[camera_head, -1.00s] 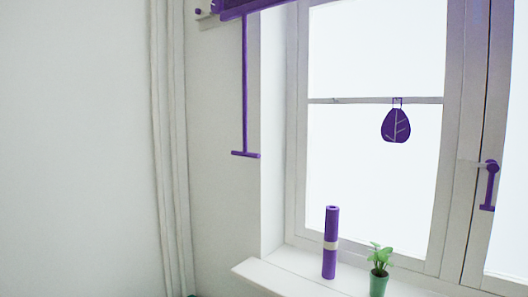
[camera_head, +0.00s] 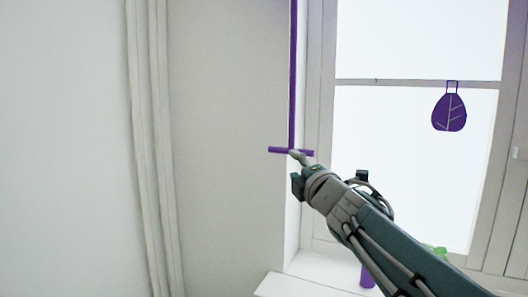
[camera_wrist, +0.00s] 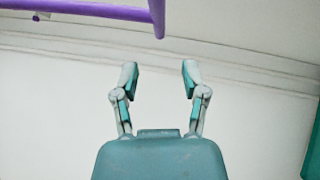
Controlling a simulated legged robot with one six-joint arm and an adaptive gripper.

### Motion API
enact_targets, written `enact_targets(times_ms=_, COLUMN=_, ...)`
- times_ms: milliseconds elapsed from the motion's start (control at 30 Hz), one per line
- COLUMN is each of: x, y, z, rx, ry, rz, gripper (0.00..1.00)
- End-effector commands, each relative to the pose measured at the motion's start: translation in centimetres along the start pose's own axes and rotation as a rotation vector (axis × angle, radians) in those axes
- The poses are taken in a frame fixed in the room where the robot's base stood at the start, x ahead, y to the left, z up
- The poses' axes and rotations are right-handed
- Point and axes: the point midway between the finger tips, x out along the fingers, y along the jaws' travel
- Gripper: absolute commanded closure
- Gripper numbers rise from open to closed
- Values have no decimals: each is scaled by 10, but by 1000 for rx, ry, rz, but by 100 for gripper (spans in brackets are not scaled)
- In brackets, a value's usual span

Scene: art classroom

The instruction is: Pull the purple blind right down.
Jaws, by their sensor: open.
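The purple blind itself is out of view now. Its long purple pull rod (camera_head: 293,75) hangs from the top of the head view and ends in a short crossbar (camera_head: 277,150). My gripper (camera_head: 298,172) is at the crossbar's level or just below, with one finger overlapping it in the picture; I cannot tell whether they touch. In the wrist view my gripper (camera_wrist: 160,76) is open and empty between its two fingers. There the purple rod (camera_wrist: 80,8) and crossbar (camera_wrist: 157,18) lie at the top edge, beyond the fingertips.
On the sill (camera_head: 283,285), a purple roll (camera_head: 367,277) and a green plant (camera_head: 437,251) are partly hidden by my arm. Pale wall lies to the left.

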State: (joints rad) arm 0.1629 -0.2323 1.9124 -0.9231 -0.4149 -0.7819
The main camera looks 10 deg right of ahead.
Motion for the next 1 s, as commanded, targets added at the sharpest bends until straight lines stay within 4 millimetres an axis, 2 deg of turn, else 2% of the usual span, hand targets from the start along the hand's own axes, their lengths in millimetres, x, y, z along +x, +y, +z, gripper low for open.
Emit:
enact_targets(times_ms=400, x=69, y=0, z=-9, rx=0, ry=2, rz=-4, gripper=43)
enact_targets(times_ms=600, x=94, y=0, z=-8, rx=0, ry=1, rz=-4, gripper=43)
enact_targets(times_ms=767, x=102, y=0, z=-7, rx=0, ry=0, rz=-4, gripper=43)
enact_targets(times_ms=1000, x=102, y=0, z=-8, rx=0, ry=-1, rz=-4, gripper=43)
